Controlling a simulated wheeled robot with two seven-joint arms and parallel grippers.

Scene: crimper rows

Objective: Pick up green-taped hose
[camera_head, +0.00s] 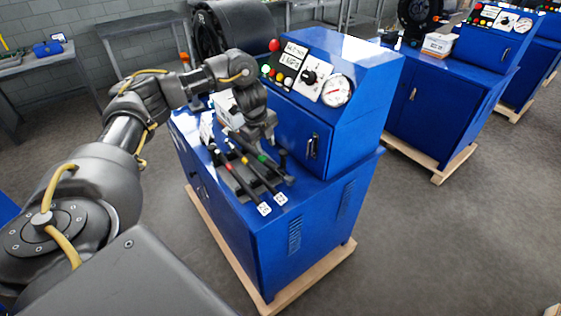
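The green-taped hose shows as a short green band (261,158) on a dark piece on top of the near blue machine. It lies just below my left gripper (268,139), and most of its length is hidden or too dark to trace. My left gripper points down above it, at the rear of the dark hose rack (236,186). I cannot tell whether the fingers touch the hose, or whether they are open or shut. My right gripper is not in view.
Beside it lie dark hoses with a yellow band (244,160) and white end tags (264,209). The blue machine (292,235) has a raised control panel with a gauge (337,91) close to the right of my gripper. A white box (224,103) stands behind.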

